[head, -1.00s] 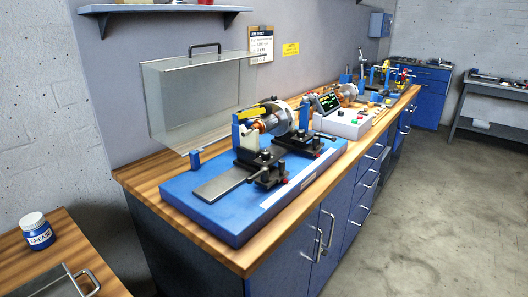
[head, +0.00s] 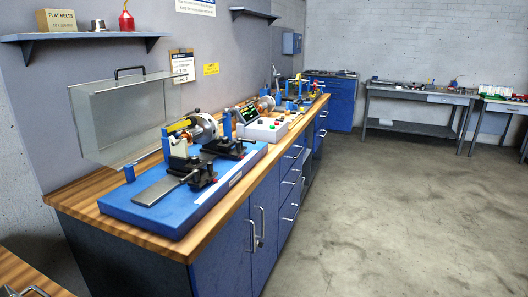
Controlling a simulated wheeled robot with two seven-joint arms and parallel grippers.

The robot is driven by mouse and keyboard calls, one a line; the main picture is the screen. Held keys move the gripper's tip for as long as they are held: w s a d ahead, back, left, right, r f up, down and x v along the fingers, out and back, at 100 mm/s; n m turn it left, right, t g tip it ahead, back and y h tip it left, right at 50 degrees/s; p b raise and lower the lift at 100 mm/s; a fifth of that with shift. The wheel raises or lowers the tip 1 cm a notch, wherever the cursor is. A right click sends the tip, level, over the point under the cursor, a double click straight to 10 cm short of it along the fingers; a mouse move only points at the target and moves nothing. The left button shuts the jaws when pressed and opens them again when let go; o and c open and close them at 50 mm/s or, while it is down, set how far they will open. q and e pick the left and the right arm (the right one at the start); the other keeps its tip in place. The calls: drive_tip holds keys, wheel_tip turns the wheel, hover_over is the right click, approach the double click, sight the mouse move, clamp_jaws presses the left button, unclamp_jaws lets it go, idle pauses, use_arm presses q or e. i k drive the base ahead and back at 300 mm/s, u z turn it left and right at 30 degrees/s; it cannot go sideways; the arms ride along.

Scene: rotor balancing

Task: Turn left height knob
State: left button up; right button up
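The balancing machine stands on a blue base (head: 170,226) on the wooden workbench, left of the middle of the head view. A rotor (head: 205,127) with a silver disc and copper-coloured parts lies across it. The nearer black support (head: 186,166) and the farther black support (head: 228,149) sit on the base. Small dark and red knobs (head: 214,180) show at their right ends. They are too small to tell which one is the left height knob. Neither of my grippers is in view.
The wooden workbench (head: 82,197) runs away along the wall. A clear cover (head: 125,118) stands behind the machine, and a control box (head: 266,130) beyond it. A wooden table corner (head: 30,275) is at lower left. The grey floor (head: 385,220) to the right is open.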

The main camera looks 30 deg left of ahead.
sight(194, 160)
drive_tip(key=z, duration=0.35)
drive_tip(key=i, duration=1.1)
drive_tip(key=u, duration=1.5)
